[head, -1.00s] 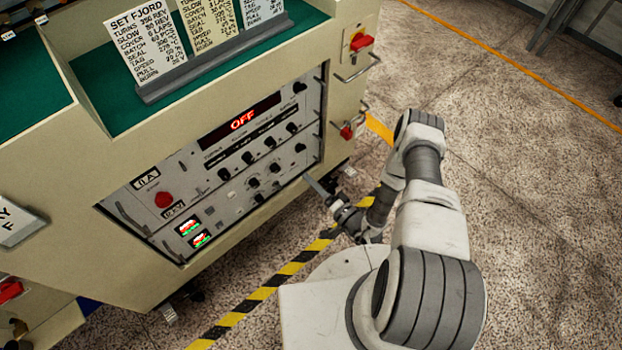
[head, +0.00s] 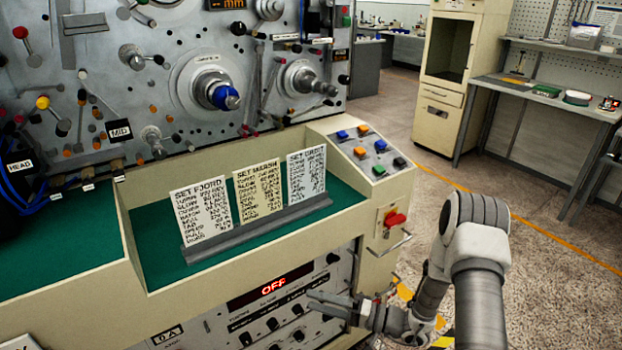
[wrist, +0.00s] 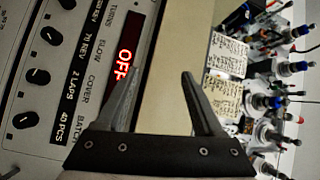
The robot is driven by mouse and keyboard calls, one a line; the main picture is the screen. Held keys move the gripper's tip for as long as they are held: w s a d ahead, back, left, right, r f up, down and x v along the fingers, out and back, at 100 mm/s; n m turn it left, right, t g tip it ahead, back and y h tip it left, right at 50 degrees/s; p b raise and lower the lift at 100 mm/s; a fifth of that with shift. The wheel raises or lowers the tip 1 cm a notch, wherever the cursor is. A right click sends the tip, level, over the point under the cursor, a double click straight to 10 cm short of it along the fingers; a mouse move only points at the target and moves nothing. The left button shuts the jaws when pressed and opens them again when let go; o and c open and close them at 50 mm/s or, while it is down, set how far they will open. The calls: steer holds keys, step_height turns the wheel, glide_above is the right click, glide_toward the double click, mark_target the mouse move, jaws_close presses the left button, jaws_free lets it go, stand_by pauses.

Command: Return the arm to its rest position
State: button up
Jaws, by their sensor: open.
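My gripper (head: 328,304) is in front of the control panel at the lower middle of the head view, with my arm bent behind it on the right. In the wrist view my gripper (wrist: 158,82) has its two fingers spread apart with nothing between them. The control panel (head: 250,322) has a red display (head: 270,287) reading OFF and rows of black knobs. The display also shows in the wrist view (wrist: 125,62), partly behind a finger. I cannot tell whether a fingertip touches the panel.
Set cards (head: 258,194) stand in a grey holder on the green shelf above the panel. A red switch (head: 395,219) and a handle jut from the machine's right corner. Spindles and levers (head: 215,90) fill the upright plate behind. Open floor (head: 545,215) lies to the right.

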steer(key=s+r+n+g+h+p, duration=0.1)
steer(key=s+r+n+g+h, duration=0.25)
steer(key=r, duration=0.65)
steer(key=s+r+n+g+h+p, duration=0.1)
steer(key=s+r+g+h+p, duration=0.15)
steer(key=s+r+g, duration=0.55)
steer(key=s+d+r+m+t+h+p, duration=0.1)
steer(key=s+d+r+t+h, duration=0.4)
steer(key=r, duration=0.4)
steer(key=s+d+r+m+t+h+p, duration=0.1)
steer(key=s+d+r+m+t+h, duration=0.1)
steer(key=s+d+r+t+h, duration=0.3)
step_height(320, 180, up, 4)
steer(key=shift+s+d+r+t+h, duration=0.15)
steer(key=shift+s+d+t+h, duration=0.1)
steer(key=shift+d+t+h, duration=0.65)
